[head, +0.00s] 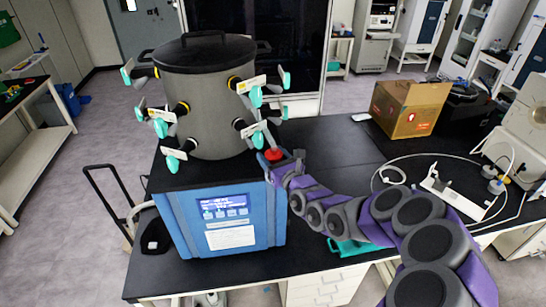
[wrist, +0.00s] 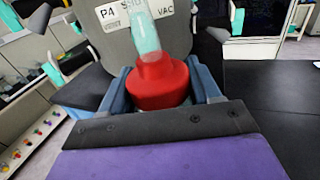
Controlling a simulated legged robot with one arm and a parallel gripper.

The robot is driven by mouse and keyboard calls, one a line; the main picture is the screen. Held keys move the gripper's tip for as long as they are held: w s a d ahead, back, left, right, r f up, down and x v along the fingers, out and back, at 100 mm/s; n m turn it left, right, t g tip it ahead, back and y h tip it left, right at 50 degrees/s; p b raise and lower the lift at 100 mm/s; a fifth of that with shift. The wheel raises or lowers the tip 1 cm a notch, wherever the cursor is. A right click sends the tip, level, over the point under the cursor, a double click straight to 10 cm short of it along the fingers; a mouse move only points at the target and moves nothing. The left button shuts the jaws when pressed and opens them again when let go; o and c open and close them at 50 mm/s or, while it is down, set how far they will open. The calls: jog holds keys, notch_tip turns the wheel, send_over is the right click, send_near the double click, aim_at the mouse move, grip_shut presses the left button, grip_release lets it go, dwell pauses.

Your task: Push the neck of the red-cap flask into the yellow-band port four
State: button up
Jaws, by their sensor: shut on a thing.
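The red cap (head: 274,155) is held at the front right of the grey drum (head: 205,110), below a lower-right port. My gripper (head: 278,162) is shut on this red-cap flask piece. In the wrist view the red cap (wrist: 158,84) tapers upward between my blue gripper fingers (wrist: 160,92). Several ports with teal handles ring the drum. Yellow bands show on some, including an upper-right one (head: 234,83).
The drum stands on a blue freeze dryer base (head: 222,222) with a lit screen, on a black bench (head: 330,150). A cardboard box (head: 408,108), white cables and a stand (head: 452,190) lie to the right. The bench behind my arm is mostly clear.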

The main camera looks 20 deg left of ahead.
jog(key=shift+w+a+r, duration=0.1)
jog(key=shift+a+r, duration=0.1)
jog(key=shift+r, duration=0.2)
jog(key=o, duration=1.6)
jog(key=shift+a+f, duration=0.15)
jog(key=shift+a, duration=0.1)
jog(key=shift+c, duration=0.2)
jog(key=shift+d, duration=0.15)
jog(key=shift+s+d, duration=0.3)
jog(key=shift+d, duration=0.2)
jog(key=b+v, duration=0.6)
jog(key=v, duration=0.7)
jog(key=shift+s+f, duration=0.25)
jog(key=shift+f, duration=0.15)
